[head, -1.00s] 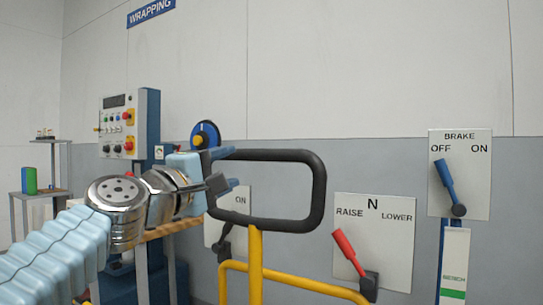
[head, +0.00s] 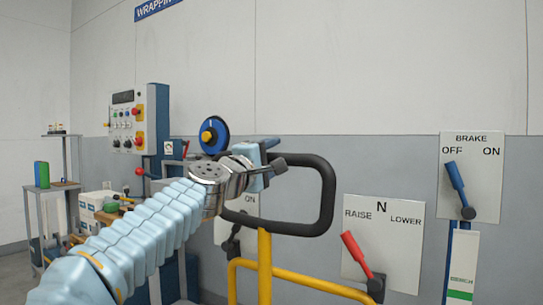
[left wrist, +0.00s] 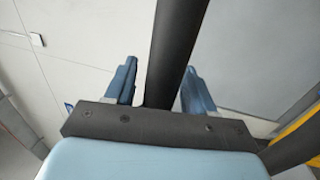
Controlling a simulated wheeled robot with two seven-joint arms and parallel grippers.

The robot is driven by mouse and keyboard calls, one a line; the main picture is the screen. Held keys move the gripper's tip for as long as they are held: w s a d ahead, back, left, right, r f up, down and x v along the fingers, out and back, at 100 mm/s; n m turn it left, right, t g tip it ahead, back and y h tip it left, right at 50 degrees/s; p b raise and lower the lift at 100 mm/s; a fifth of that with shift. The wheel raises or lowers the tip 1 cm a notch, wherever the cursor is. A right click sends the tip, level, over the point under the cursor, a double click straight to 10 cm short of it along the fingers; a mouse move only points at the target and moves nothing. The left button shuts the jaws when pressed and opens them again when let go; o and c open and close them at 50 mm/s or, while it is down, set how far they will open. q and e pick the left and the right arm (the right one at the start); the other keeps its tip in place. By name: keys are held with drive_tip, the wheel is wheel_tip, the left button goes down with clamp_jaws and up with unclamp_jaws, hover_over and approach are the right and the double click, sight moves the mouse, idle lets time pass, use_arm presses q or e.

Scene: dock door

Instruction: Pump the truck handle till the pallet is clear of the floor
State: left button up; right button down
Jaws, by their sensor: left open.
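The truck handle is a black loop (head: 328,195) on a yellow post (head: 264,265). My left gripper (head: 276,154) is at the loop's upper left part, and my wrist hides that corner. In the left wrist view a black bar of the handle (left wrist: 176,45) runs between the two blue fingers of my left gripper (left wrist: 158,88), with gaps on both sides. The fingers are open. A red lever (head: 356,252) tilts towards RAISE on its panel (head: 400,245). The pallet and my right gripper are not in view.
A blue brake lever (head: 455,180) tilts towards OFF on the right panel. A control box (head: 127,120) and a blue wheel (head: 214,134) stand behind my left arm. A grey side table (head: 50,190) is at the far left.

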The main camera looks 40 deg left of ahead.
use_arm(q)
drive_tip(key=shift+c, duration=0.3)
clamp_jaws()
